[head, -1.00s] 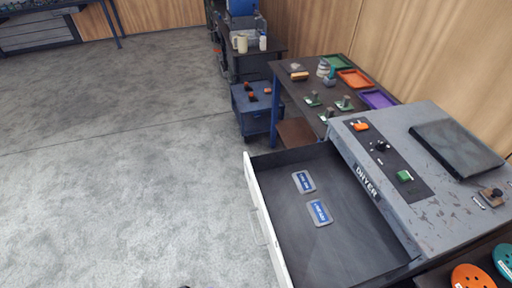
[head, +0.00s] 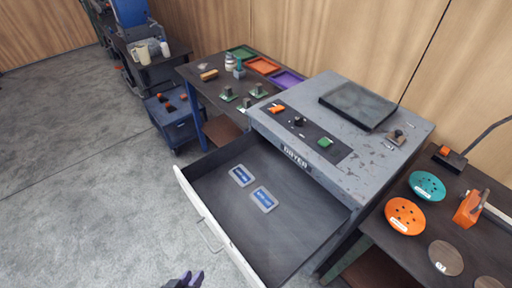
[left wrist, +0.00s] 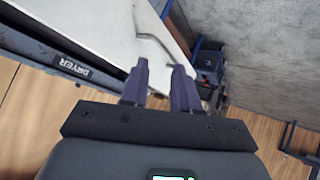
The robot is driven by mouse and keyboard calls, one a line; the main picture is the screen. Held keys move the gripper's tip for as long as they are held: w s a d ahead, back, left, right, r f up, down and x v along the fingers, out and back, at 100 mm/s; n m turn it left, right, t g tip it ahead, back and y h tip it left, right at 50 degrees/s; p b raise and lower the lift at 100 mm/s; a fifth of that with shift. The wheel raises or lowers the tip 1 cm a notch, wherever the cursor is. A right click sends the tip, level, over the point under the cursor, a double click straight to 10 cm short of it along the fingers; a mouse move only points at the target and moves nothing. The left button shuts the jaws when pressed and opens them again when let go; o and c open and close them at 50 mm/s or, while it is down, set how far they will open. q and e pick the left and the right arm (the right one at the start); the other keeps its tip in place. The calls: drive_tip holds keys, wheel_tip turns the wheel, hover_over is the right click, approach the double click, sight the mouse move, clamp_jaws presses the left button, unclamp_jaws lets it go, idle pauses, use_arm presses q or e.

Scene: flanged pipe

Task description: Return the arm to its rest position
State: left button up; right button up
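My left gripper (head: 185,279) shows only as dark purple fingertips at the bottom edge of the head view, in front of the dryer's open drawer (head: 298,240). In the left wrist view its two fingers (left wrist: 160,76) stand apart with nothing between them. The white drawer front and its handle (left wrist: 157,42) appear just beyond the fingertips; I cannot tell the exact gap. My right gripper is not in view.
A dark table (head: 215,92) with coloured trays stands beyond. Another table at right holds orange and teal discs (head: 427,185). The floor at left is clear.

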use_arm(q)
drive_tip(key=s+a+m+g+y+p, duration=0.25)
drive_tip(key=s+a+g, duration=0.3)
drive_tip(key=s, duration=0.35)
wheel_tip(320, 180, up, 30)
drive_tip(key=d+f+p, duration=0.1)
drive_tip(key=p, duration=2.8)
wheel_tip(320, 180, down, 49)
drive_tip(key=b, duration=4.9)
drive_tip(key=shift+w+m+b, duration=0.3)
drive_tip(key=shift+m+b, duration=0.05)
drive_tip(key=shift+b, duration=0.05)
drive_tip(key=shift+r, duration=0.2)
